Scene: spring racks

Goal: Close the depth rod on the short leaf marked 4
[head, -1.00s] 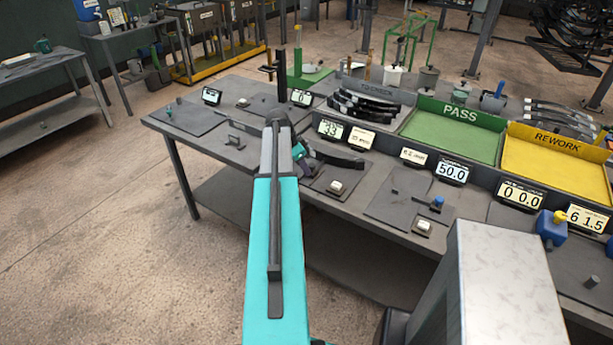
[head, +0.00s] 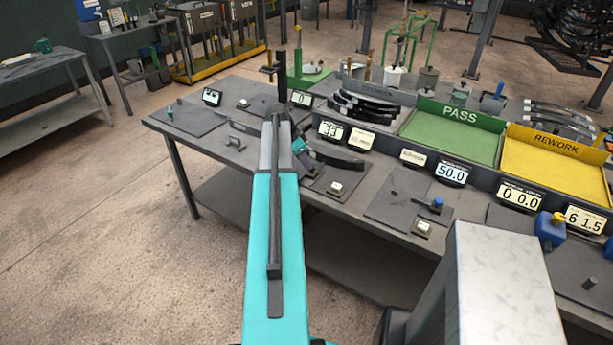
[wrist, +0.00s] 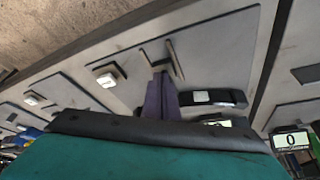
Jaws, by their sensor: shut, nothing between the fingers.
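My gripper (wrist: 160,80) shows in the wrist view as two dark purple fingers close together, with nothing held. Its tips are at a thin dark upright piece (wrist: 174,58) on a grey plate; I cannot tell whether they touch. A black block with a pale label (wrist: 212,97) lies just right of the fingers. In the head view my arm hides most of the gripper. A dark curved leaf (head: 338,157) shows beside the arm's end, in front of the display reading 33 (head: 332,130). I cannot read a 4 on it or make out the depth rod clearly.
A white button (head: 336,187) sits on the front plate; it also shows in the wrist view (wrist: 108,76). Displays stand along the back, beside a green PASS tray (head: 452,135) and a yellow REWORK tray (head: 555,170). A small bracket (head: 236,141) stands left of my arm.

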